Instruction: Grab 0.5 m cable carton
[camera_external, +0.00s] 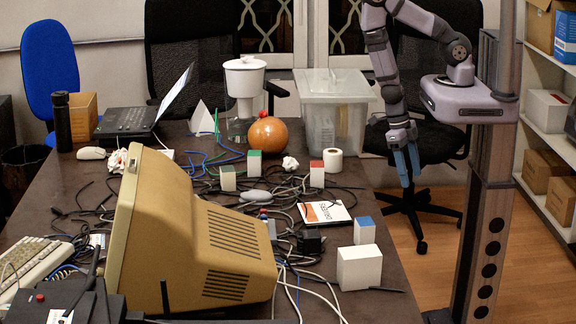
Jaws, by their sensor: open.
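Several small white cartons stand among cables on the dark table (385,296). One has a green top (254,165), with a second pale one (228,179) to its left. One has a red top (317,176), one a blue top (364,233), and a larger plain white one (359,270) stands at the front right. No length label is readable, so I cannot tell which is the 0.5 m cable carton. My gripper (409,174) hangs down, open and empty, at the right side of the table, apart from all the cartons.
A beige monitor (190,240) fills the front left. A clear plastic bin (334,110), a tape roll (333,160) and an orange ball-shaped object (267,135) stand toward the back. Tangled cables cover the middle. An office chair (425,145) is behind my gripper.

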